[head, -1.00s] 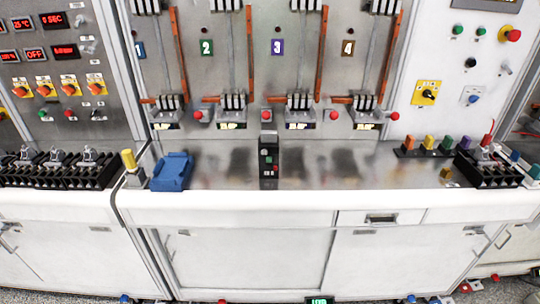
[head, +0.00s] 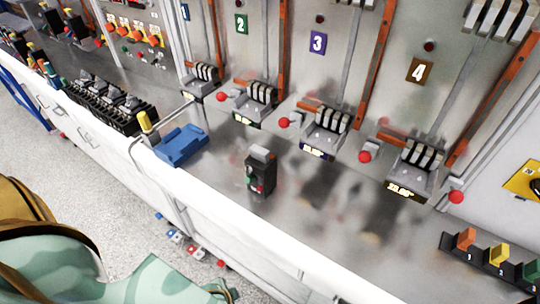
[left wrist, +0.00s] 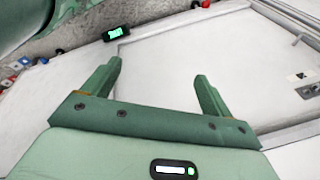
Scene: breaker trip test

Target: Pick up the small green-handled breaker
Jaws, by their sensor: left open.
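White cabinet fronts lie beyond the fingers; the breaker is not seen there. In the head view my left arm is at the lower left, below and in front of the bench. My right gripper is out of view.
Several numbered bays with grey-levered switches (head: 325,130) and red knobs line the back panel. A yellow-topped post (head: 145,123) stands left of the blue block. Coloured blocks (head: 497,256) sit at the right. The bench around the breaker is clear.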

